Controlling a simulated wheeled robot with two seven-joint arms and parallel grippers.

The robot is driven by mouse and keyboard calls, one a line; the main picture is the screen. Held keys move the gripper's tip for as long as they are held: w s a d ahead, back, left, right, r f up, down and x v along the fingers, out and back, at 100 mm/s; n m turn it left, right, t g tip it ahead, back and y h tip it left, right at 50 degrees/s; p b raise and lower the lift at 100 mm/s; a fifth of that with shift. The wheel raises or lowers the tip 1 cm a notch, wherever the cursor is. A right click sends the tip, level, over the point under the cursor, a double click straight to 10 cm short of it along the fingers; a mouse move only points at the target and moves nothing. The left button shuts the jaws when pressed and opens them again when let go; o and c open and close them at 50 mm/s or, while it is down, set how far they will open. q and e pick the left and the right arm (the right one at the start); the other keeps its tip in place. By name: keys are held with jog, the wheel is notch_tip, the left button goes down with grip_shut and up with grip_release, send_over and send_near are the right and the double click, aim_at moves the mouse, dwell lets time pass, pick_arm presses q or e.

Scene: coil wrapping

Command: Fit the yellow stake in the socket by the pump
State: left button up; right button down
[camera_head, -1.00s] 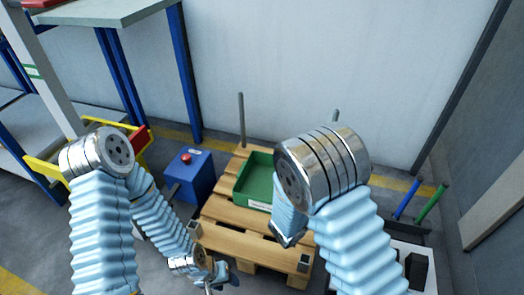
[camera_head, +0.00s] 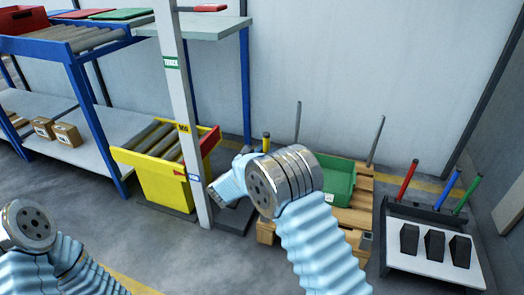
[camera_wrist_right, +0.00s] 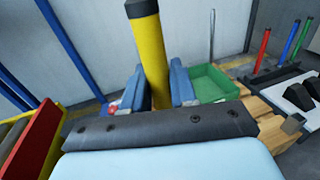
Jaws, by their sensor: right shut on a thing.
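My right gripper (camera_wrist_right: 156,88) is shut on the yellow stake (camera_wrist_right: 150,60), which stands nearly upright between its blue fingers in the wrist view. The stake's dark cap and a little yellow (camera_head: 266,143) show above my right arm in the head view, where the fingers are hidden. A small part of the blue pump with its red button (camera_wrist_right: 114,107) shows behind the left finger in the wrist view. The socket by the pump and the stake's lower end are hidden. My left arm is at the lower left of the head view; its gripper is out of the picture.
The wooden pallet (camera_head: 352,216) carries a green bin (camera_head: 338,184) and has grey posts (camera_head: 298,122) at the back. A rack (camera_head: 420,262) at right holds red, blue and green stakes. A yellow bin (camera_head: 165,185) and a white post (camera_head: 180,100) stand left.

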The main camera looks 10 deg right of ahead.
jog(key=shift+w+d+r, duration=0.25)
jog(key=shift+w+r, duration=0.2)
jog(key=shift+w, duration=0.2)
jog(key=shift+r, duration=0.1)
notch_tip(320, 180, down, 6)
jog(key=b, duration=0.3)
jog(key=shift+b, duration=0.3)
dwell(1.2)
